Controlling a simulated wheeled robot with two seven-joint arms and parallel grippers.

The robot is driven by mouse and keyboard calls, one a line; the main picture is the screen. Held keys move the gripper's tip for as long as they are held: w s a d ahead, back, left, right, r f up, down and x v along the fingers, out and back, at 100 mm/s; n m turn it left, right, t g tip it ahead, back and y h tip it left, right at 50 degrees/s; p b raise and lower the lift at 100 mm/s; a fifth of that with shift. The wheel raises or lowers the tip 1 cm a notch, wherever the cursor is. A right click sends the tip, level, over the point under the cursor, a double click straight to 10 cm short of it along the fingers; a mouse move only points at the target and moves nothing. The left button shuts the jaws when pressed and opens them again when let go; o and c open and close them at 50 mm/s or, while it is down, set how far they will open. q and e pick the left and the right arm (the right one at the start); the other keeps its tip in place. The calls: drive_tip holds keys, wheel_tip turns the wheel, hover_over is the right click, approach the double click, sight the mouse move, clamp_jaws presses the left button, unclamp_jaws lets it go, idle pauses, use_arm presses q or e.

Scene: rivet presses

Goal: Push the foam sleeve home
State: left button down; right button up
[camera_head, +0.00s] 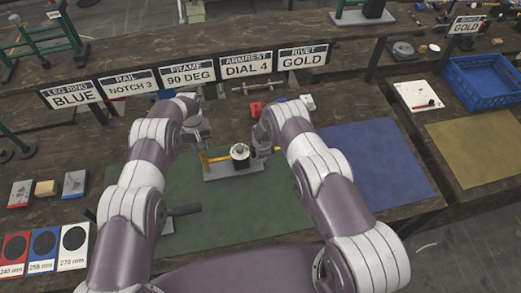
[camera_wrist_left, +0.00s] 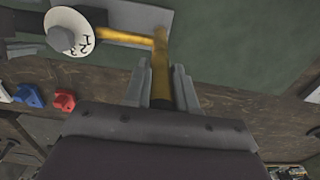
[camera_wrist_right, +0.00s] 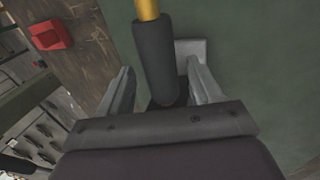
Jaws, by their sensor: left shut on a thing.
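The yellow tube frame (camera_wrist_left: 159,62) carries a white numbered dial (camera_wrist_left: 75,32) and a plate; the dial also shows in the head view (camera_head: 240,151). My left gripper (camera_wrist_left: 161,84) is shut on the yellow tube; it reaches the frame's left side in the head view (camera_head: 203,138). The black foam sleeve (camera_wrist_right: 157,60) sits around a yellow bar (camera_wrist_right: 147,9), part of which stays bare at the sleeve's far end. My right gripper (camera_wrist_right: 163,80) is open, its fingers on either side of the sleeve with small gaps.
A green mat (camera_head: 225,205) lies under the work, with a blue mat (camera_head: 375,165) to its right. Red (camera_head: 255,108) and white (camera_head: 307,102) blocks lie behind. Sign cards (camera_head: 246,64) line the rear; a blue crate (camera_head: 482,80) stands far right.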

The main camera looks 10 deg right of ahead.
drive_tip(key=v, duration=1.2)
use_arm(q)
drive_tip(key=c, duration=0.8)
unclamp_jaws()
drive_tip(key=shift+c, duration=0.2)
wheel_tip(320, 180, up, 12)
drive_tip(key=shift+r, duration=0.1)
drive_tip(key=shift+w, duration=0.1)
